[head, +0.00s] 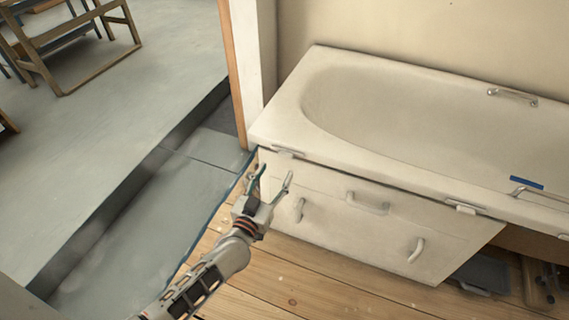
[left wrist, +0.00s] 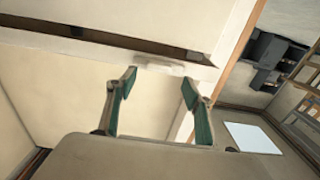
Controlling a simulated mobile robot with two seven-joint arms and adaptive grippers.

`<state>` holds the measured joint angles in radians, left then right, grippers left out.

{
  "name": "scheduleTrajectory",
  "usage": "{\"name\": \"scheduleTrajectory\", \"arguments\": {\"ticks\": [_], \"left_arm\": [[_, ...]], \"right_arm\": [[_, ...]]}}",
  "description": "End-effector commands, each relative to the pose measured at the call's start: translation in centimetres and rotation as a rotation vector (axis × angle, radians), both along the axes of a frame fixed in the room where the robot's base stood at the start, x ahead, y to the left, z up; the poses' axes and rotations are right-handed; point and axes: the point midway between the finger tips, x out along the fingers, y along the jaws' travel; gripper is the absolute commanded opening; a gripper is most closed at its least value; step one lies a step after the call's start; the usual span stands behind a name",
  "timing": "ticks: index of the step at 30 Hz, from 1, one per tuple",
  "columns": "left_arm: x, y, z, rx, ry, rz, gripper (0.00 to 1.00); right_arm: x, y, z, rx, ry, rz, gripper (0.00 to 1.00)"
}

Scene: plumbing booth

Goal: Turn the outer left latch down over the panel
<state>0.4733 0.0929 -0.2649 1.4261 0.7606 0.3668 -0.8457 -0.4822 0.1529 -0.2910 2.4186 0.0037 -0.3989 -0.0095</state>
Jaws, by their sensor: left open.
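The pale bath panel (head: 345,225) stands under the rim of the bathtub (head: 282,118). It carries a middle handle (head: 368,203) and two side handles. The outer left latch (head: 288,153) is a small pale piece under the tub rim, near the panel's upper left corner. In the left wrist view the latch (left wrist: 158,66) lies just beyond the fingertips, seemingly level with the rim. My left gripper (head: 275,177) is open and empty in front of the panel's left end. Its two fingers (left wrist: 159,80) are spread either side of the latch. I cannot tell whether they touch anything.
Another latch (head: 465,207) sits under the rim farther right. A dark gap (left wrist: 120,40) runs along the panel's top edge. A dark opening with a grey box (head: 482,273) is right of the panel. The wooden floor (head: 290,290) in front is mostly clear.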

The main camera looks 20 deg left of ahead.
Motion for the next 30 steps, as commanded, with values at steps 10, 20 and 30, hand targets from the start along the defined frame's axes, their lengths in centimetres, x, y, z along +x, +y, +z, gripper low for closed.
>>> {"name": "scheduleTrajectory", "arguments": {"ticks": [10, 20, 30], "left_arm": [[4.7, -0.2, -0.7, -0.001, 0.009, 0.000, 0.52], [6.2, -0.2, -0.2, 0.000, 0.003, 0.000, 0.52], [6.2, -0.2, -0.1, 0.000, 0.003, 0.000, 0.13]], "right_arm": [[0.8, 1.3, 0.8, 0.071, -0.016, -0.021, 0.00], [1.2, 1.8, 1.7, 0.097, -0.035, -0.022, 0.00], [1.3, 1.6, 1.7, 0.090, -0.037, -0.020, 0.00]]}}
